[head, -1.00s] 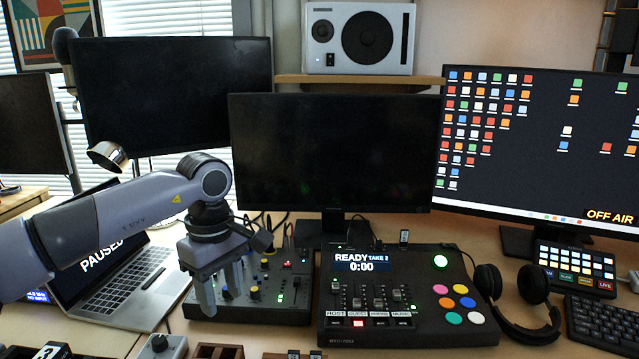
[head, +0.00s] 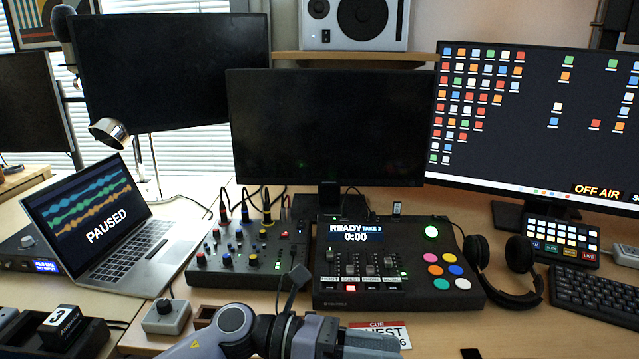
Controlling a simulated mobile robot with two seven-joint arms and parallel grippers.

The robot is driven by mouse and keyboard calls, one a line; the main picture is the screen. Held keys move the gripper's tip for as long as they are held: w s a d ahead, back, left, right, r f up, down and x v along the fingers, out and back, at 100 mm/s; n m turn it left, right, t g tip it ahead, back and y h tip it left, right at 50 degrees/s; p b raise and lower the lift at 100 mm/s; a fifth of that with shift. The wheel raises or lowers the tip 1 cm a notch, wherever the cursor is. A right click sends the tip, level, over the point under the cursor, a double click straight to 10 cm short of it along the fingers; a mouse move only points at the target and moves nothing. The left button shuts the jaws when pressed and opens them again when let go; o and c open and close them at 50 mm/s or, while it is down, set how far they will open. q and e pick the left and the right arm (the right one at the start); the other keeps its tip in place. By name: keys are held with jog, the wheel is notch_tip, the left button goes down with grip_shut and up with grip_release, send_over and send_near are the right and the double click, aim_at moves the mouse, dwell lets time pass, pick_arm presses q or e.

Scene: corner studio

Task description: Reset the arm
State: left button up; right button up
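My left arm (head: 225,335) comes in low at the bottom edge of the head view, folded back toward me. Its gripper (head: 365,346) points right, in front of the black recorder console, and covers part of a red-and-white cue card (head: 385,332). The bottom edge cuts the gripper off, and the opening between its fingers cannot be made out. Nothing held shows in it. My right gripper is not in view.
The mixer (head: 246,255) and recorder console (head: 400,268) stand mid-desk. The open laptop (head: 120,240) is at left, with a grey knob box (head: 166,316) before it. Headphones (head: 503,268) and a keyboard (head: 597,294) are at right.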

pick_arm(q)
jog(key=w+a+f+n+t+y, duration=0.1)
jog(key=a+f+n+t+y, duration=0.15)
jog(key=a+n+t, duration=0.6)
jog(key=w+a+f+n+t+y, duration=0.1)
jog(key=f+n+t+y, duration=0.3)
jog(key=n, duration=1)
jog(key=w+a+f+n+t+y, duration=0.15)
jog(key=a+n+t, duration=0.25)
jog(key=n+t, duration=0.5)
jog(key=s+a+f+n+g+y, duration=0.4)
jog(key=s+a+f+n, duration=0.25)
jog(key=f+n, duration=0.2)
jog(key=s+a+f+n+g+y, duration=0.35)
jog(key=s+a+f+n, duration=0.3)
jog(key=f, duration=0.25)
notch_tip(320, 180, up, 11)
jog(key=s+a+n+p, duration=0.1)
jog(key=p, duration=1.2)
jog(key=shift+s+a+f+g, duration=0.15)
jog(key=shift+s+g, duration=0.15)
jog(key=shift+s, duration=0.05)
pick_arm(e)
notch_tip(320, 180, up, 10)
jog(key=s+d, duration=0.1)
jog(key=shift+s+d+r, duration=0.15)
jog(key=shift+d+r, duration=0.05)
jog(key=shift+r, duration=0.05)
